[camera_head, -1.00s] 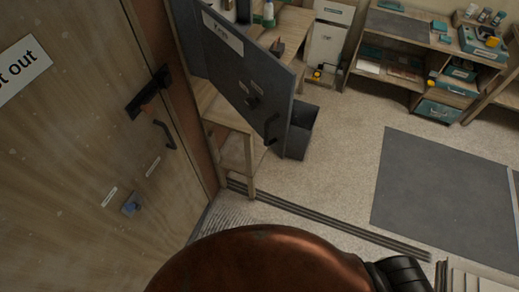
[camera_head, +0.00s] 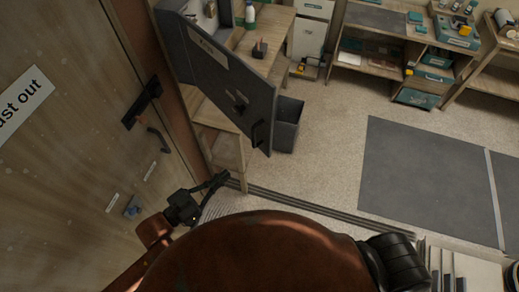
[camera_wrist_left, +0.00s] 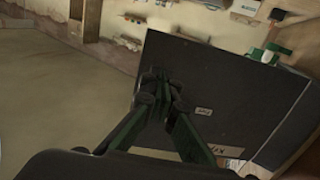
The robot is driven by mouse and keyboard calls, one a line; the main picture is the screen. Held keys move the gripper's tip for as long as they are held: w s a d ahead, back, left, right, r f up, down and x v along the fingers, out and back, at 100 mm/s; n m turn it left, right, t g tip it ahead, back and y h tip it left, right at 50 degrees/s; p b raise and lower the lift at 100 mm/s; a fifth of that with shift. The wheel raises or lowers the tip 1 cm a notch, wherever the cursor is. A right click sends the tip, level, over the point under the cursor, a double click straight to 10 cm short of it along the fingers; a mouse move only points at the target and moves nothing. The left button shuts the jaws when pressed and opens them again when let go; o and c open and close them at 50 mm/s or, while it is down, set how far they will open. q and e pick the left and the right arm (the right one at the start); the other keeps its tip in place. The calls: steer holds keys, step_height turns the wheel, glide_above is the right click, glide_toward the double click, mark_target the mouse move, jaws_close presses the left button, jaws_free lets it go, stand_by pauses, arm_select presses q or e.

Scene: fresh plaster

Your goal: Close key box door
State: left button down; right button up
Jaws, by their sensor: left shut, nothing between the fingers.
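The key box door (camera_head: 222,72) is a dark grey panel with a white label, a small lock and a black bar handle (camera_head: 257,133). It stands open, swung out into the room. Part of the grey key box (camera_head: 205,12) shows behind its upper edge. My left gripper (camera_head: 219,181) is shut and empty, below the door and apart from it in the head view. In the left wrist view the shut fingers (camera_wrist_left: 160,78) overlap the door panel (camera_wrist_left: 235,95); I cannot tell whether they touch it. My right gripper is not in view.
A wooden door (camera_head: 70,130) with a sign fills the left. Behind the key box door are a wooden table (camera_head: 262,62) and a dark bin (camera_head: 287,125). Shelves (camera_head: 385,62) line the back. The floor with a grey mat (camera_head: 425,170) is clear on the right.

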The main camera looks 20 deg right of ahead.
arm_select(q)
steer(key=s+r, duration=0.1)
steer(key=r, duration=0.1)
steer(key=p, duration=0.4)
glide_toward(267, 147)
steer(key=shift+h, duration=0.3)
steer(key=x, duration=0.5)
steer(key=shift+w+d+f, duration=0.2)
steer(key=shift+w+f, duration=0.05)
steer(key=shift+f, duration=0.1)
steer(key=shift+w+d+f, duration=0.1)
steer(key=shift+w+d, duration=0.15)
steer(key=shift+d, duration=0.3)
steer(key=shift+w, duration=0.1)
